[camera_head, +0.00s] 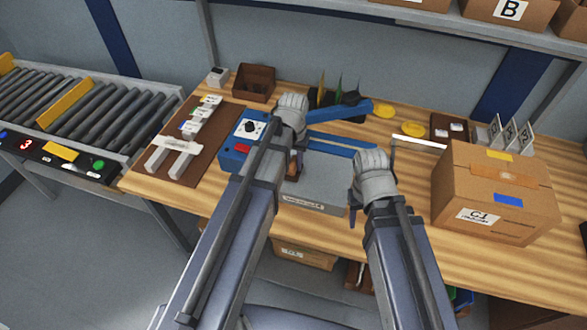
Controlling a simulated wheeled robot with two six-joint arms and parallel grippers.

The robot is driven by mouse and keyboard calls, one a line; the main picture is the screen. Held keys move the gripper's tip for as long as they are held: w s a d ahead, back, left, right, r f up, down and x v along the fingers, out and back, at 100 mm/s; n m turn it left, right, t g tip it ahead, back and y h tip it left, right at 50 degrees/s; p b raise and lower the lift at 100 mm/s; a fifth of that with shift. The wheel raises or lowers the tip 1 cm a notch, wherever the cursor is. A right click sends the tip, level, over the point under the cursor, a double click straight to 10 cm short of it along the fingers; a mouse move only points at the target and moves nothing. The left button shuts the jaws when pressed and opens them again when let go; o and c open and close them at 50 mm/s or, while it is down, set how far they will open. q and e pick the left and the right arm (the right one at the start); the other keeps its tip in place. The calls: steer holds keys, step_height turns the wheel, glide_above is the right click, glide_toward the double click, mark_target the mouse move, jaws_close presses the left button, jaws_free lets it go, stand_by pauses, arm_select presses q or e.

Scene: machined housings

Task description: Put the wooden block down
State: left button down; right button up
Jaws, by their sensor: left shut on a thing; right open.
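A small brown piece, which looks like the wooden block (293,162), shows just right of my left wrist. My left gripper (292,172) is shut on it, over the blue and grey bench machine (318,190). My arm hides much of the block and fingers, and I cannot tell whether the block touches the machine. My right gripper (354,214) is open and empty at the machine's right end, its dark fingers pointing down.
A closed carton marked C1 (480,205) stands right on the wooden table (415,240). A brown board (185,165) with pale parts lies left. Yellow discs (384,110), an open brown box (254,84) and upright cards are at the back. A roller conveyor (95,110) stands left.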

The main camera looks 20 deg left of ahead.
mark_target(293, 162)
arm_select(q)
steer(key=shift+f, duration=0.15)
arm_select(e)
steer(key=shift+f, duration=0.15)
arm_select(q)
steer(key=shift+f, duration=0.1)
arm_select(e)
steer(key=shift+f, duration=0.1)
arm_select(q)
steer(key=shift+f, duration=0.15)
steer(key=c, duration=0.7)
jaws_free()
steer(key=shift+o, duration=0.2)
step_height(293, 162, up, 13)
steer(key=p, duration=1.2)
steer(key=s+d+m+y, duration=0.1)
steer(key=s+d+m, duration=0.2)
steer(key=s+d, duration=0.7)
steer(key=s, duration=0.4)
steer(key=shift+d+f, duration=0.2)
steer(key=shift+d, duration=0.05)
arm_select(e)
step_height(293, 162, up, 12)
